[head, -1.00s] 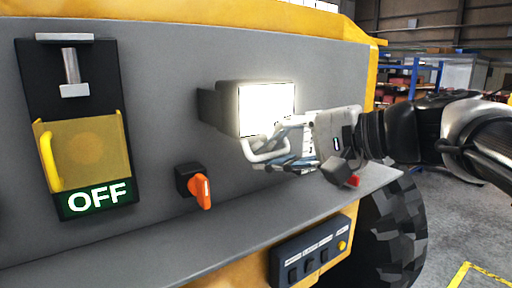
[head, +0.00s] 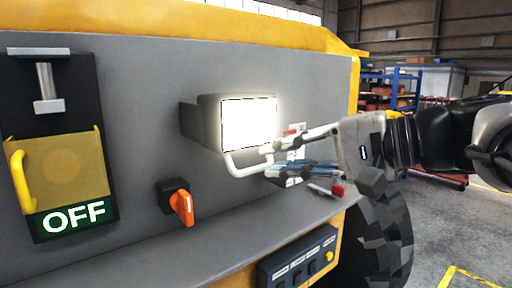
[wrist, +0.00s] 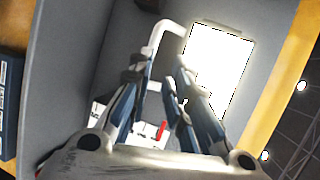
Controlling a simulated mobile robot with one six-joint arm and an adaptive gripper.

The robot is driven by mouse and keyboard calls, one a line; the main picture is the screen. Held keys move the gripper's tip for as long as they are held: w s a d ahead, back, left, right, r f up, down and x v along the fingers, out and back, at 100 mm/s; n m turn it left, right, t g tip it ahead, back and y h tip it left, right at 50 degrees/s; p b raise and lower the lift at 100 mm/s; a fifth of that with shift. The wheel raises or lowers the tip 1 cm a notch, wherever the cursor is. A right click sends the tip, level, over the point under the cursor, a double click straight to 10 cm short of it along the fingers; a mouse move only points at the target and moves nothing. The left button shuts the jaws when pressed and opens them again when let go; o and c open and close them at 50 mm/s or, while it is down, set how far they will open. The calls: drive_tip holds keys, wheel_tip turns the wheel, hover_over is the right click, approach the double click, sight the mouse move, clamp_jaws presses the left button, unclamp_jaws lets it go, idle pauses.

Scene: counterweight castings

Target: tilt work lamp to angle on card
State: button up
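The work lamp (head: 190,122) is a grey box on the grey panel with a bright, lit face. A pale tube handle (head: 240,168) hangs below the face. In the wrist view the lit face (wrist: 222,70) is at upper right and the handle (wrist: 166,32) bends down to its left. My gripper (head: 268,160) is at the handle's right end, its two fingers apart with a gap between them. In the wrist view my gripper (wrist: 160,68) also shows spread fingers close around the handle's lower part; contact is unclear. A white marked piece, perhaps the card, is partly hidden behind the fingers and unreadable.
An orange rotary switch (head: 182,203) and a yellow-handled OFF cover (head: 62,175) are left of the lamp. A ledge (head: 215,238) runs below, with a button box (head: 297,266) under it. A red-tipped item (head: 337,190) lies near my gripper. Open floor is at right.

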drive_tip(key=f+p+v, duration=0.1)
drive_tip(key=p+v, duration=0.1)
drive_tip(key=v, duration=1.2)
drive_tip(key=shift+d+f+p, duration=0.15)
drive_tip(key=shift+f+p, duration=0.05)
drive_tip(key=shift+p, duration=0.2)
idle(0.4)
drive_tip(key=shift+s, duration=0.15)
drive_tip(key=shift+c, duration=0.2)
